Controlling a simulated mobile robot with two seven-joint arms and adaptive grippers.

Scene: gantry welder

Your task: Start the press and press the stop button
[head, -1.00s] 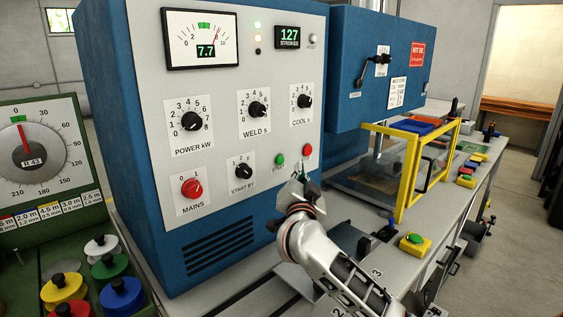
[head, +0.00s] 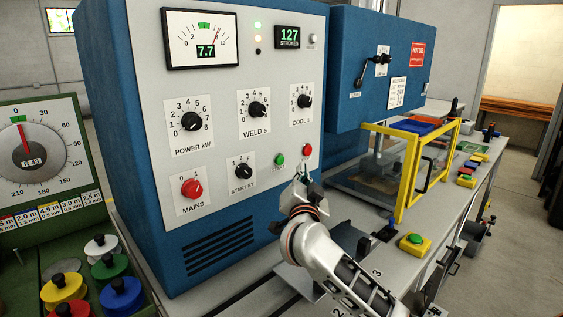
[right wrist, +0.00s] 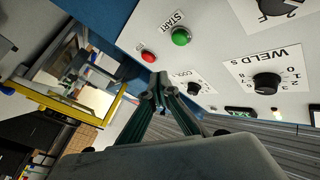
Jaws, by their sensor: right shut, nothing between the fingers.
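The blue welder cabinet has a grey front panel (head: 230,100). A red button (head: 308,149) sits low at the panel's right, right of the green START button (head: 280,160). My right gripper (head: 301,172) is shut and empty just below the red button in the head view. In the right wrist view the red button (right wrist: 148,56) and green button (right wrist: 181,36) lie beyond the closed fingertips (right wrist: 158,82). I see no clear contact with the red button. The stroke display (head: 288,37) reads 127. My left gripper is not in view.
A yellow-framed guard (head: 400,215) stands right of the cabinet. A yellow box with a green button (head: 416,239) is on the bench in front. The red MAINS knob (head: 192,188) and several dials are left. A green dial stand (head: 85,190) stands at far left.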

